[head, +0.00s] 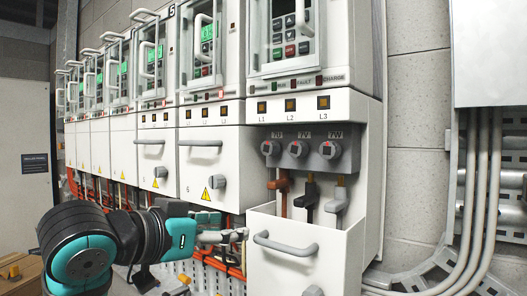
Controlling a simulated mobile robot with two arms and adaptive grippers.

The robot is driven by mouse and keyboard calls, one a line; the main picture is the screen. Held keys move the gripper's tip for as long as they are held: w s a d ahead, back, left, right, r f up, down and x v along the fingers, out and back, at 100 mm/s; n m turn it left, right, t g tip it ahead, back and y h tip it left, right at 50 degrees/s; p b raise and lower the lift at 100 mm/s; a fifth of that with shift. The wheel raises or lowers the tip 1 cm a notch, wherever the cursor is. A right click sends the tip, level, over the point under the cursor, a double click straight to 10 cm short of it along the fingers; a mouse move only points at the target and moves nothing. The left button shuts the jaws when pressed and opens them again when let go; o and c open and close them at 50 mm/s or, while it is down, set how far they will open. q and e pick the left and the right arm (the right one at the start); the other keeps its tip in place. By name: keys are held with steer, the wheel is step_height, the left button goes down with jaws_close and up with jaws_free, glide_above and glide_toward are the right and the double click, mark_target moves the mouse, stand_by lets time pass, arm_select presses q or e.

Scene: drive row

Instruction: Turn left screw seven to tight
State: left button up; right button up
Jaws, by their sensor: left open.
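Drive seven stands at the right with its lower cover (330,265) pulled out like a drawer. Above the drawer is a grey terminal block with three screws. The left screw (270,148), marked 7U, sits beside the middle screw (297,149) and the right screw (328,149). Whether any is tight cannot be told. Below them hang a copper-brown, a black and a grey cable lug. My left gripper (238,236) is low and left of the drawer, well below the left screw, open, with nothing seen between its fingers. My right gripper is out of view.
The drawer's grey handle (285,244) juts out near my left gripper. Closed drive cabinets with warning signs (216,181) run away to the left. Grey conduits (480,200) come down at the right. A box (20,272) shows at the lower left.

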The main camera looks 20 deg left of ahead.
arm_select(q)
steer(key=t+h, duration=0.1)
steer(key=t, duration=0.1)
glide_toward(270, 147)
steer(key=shift+m, duration=0.4)
steer(key=p+x, duration=0.3)
steer(key=x, duration=0.5)
steer(key=shift+w, duration=0.15)
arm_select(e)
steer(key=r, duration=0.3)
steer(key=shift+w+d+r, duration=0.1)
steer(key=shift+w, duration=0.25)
arm_select(q)
jaws_close()
